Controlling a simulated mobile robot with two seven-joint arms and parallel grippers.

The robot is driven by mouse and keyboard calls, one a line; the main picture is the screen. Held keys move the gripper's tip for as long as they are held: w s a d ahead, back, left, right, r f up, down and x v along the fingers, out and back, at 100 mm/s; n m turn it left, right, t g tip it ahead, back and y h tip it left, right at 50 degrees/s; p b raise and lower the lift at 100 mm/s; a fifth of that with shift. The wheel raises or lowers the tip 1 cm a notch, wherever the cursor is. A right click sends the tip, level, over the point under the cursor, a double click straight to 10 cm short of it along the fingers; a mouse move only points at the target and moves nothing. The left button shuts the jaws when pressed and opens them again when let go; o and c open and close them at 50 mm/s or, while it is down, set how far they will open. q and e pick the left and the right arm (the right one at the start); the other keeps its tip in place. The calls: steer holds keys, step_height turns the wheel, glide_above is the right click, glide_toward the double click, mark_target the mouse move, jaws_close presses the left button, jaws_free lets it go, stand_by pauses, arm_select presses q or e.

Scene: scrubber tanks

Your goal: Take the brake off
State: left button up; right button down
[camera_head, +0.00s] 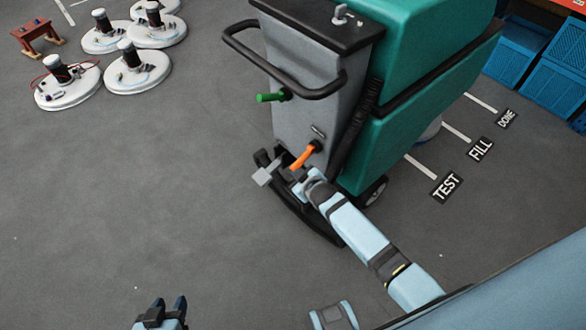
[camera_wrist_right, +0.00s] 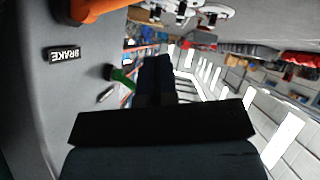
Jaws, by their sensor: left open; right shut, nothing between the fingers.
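The scrubber (camera_head: 300,70) has a grey rear body and a green tank. An orange lever (camera_head: 304,157) sticks out low on the grey body, tilted down to the left, below a small label (camera_head: 318,131). In the right wrist view the orange lever (camera_wrist_right: 100,8) crosses the top left corner, and the label reads BRAKE (camera_wrist_right: 63,54). My right gripper (camera_head: 297,180) is just below the orange lever; whether they touch is unclear. Its shut, empty fingers show in the wrist view (camera_wrist_right: 155,78). My left gripper (camera_head: 167,308) is open and empty at the bottom, far from the scrubber.
A green grip (camera_head: 271,97) and a black handlebar (camera_head: 285,85) stick out above the lever. A grey block (camera_head: 265,174) is left of my right gripper. Round white pads (camera_head: 138,70) lie upper left. Blue crates (camera_head: 515,50) stand upper right.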

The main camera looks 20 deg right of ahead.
arm_select(q)
steer(key=shift+w+d+r, duration=0.15)
steer(key=shift+w+r, duration=0.1)
steer(key=shift+r, duration=0.3)
arm_select(e)
steer(key=v, duration=0.3)
steer(key=shift+s+r, duration=0.2)
steer(key=shift+s, duration=0.05)
arm_select(q)
steer(key=shift+s+a+f, duration=0.2)
steer(key=shift+s, duration=0.05)
